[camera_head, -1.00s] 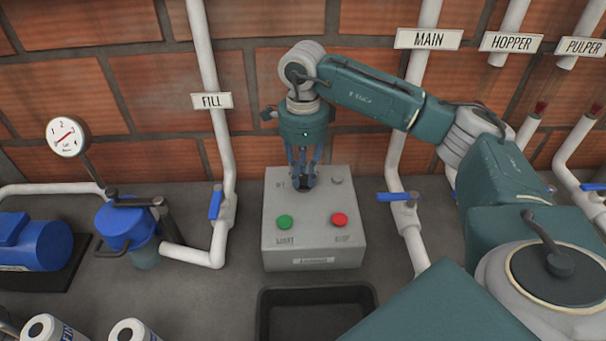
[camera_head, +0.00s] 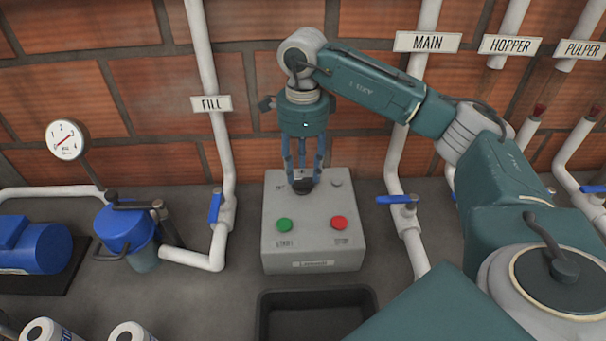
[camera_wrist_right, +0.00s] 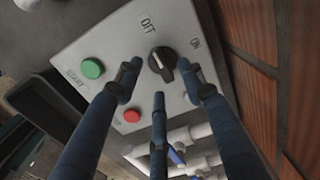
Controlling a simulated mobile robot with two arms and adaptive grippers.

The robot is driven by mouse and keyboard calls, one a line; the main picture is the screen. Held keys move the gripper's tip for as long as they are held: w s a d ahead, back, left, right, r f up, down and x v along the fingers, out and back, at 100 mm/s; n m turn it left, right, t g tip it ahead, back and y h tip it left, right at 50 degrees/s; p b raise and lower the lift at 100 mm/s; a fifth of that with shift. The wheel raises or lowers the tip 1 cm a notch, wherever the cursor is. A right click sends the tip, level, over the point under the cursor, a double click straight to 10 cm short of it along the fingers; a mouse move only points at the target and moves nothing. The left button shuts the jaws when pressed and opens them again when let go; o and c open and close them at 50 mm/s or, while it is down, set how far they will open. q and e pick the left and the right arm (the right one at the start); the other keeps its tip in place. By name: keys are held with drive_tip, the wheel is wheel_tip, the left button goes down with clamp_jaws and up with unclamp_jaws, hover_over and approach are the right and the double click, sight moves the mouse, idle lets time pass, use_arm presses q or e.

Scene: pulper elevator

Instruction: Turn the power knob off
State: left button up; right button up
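The black power knob (camera_head: 303,187) is on the upper part of the grey control box (camera_head: 277,258). In the right wrist view the knob (camera_wrist_right: 162,63) lies between "OFF" and "ON" labels. A pale line on it points roughly toward the "OFF" side; I cannot tell its exact setting. My right gripper (camera_head: 303,180) points down just above the knob. In the right wrist view its three blue fingers (camera_wrist_right: 160,74) are spread around the knob, apart from it, holding nothing. My left gripper is not in view.
The box has a green start button (camera_head: 285,225) and a red stop button (camera_head: 339,223). A dark bin (camera_head: 315,295) lies in front. Pipes with blue valve handles, the fill handle (camera_head: 215,207) and the main handle (camera_head: 393,199), stand either side. A brick wall is behind.

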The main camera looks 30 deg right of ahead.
sight(303, 180)
wheel_tip(303, 180, up, 9)
drive_tip(key=shift+r, duration=0.15)
idle(0.6)
